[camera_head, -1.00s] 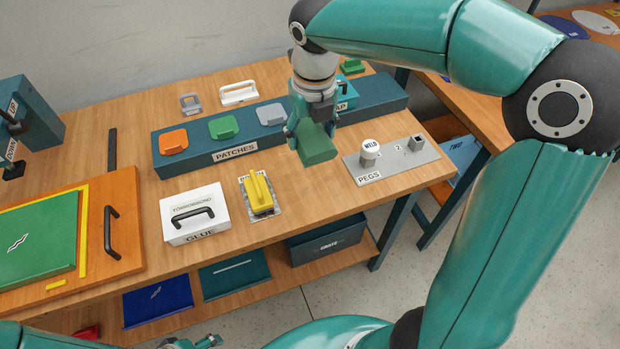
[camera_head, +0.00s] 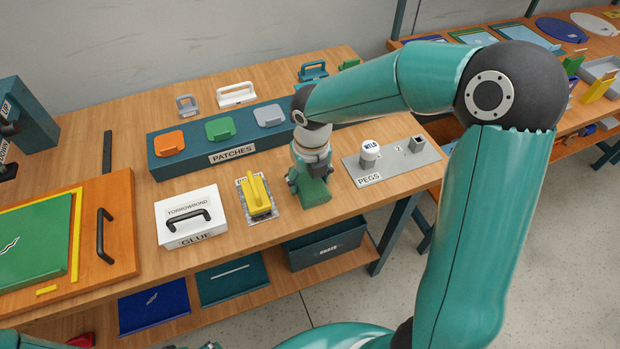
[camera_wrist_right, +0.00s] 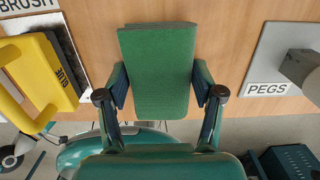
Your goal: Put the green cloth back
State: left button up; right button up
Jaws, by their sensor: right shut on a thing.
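The green cloth (camera_head: 314,193) is a folded block in my right gripper (camera_head: 309,178), over the table's front part between the yellow brush and the pegs plate. In the right wrist view the cloth (camera_wrist_right: 157,65) sits between the two fingers of the gripper (camera_wrist_right: 160,92), which press on its sides. I cannot tell whether it touches the tabletop. Only a sliver of my left gripper (camera_head: 208,345) shows at the bottom edge, too little to read its jaws.
The yellow brush (camera_head: 259,193) and white glue box (camera_head: 191,217) stand left of the cloth. The pegs plate (camera_head: 398,165) with the weld peg (camera_head: 369,153) lies right. The patches block (camera_head: 191,155) is behind. A crate (camera_head: 325,248) stands on the shelf below.

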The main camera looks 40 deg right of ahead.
aim_at(311, 183)
jog(key=shift+f, duration=0.1)
jog(key=o, duration=1.1)
notch_tip(311, 183, up, 12)
jog(key=s+p, duration=0.1)
jog(key=shift+a+p, duration=0.15)
jog(key=shift+p, duration=0.15)
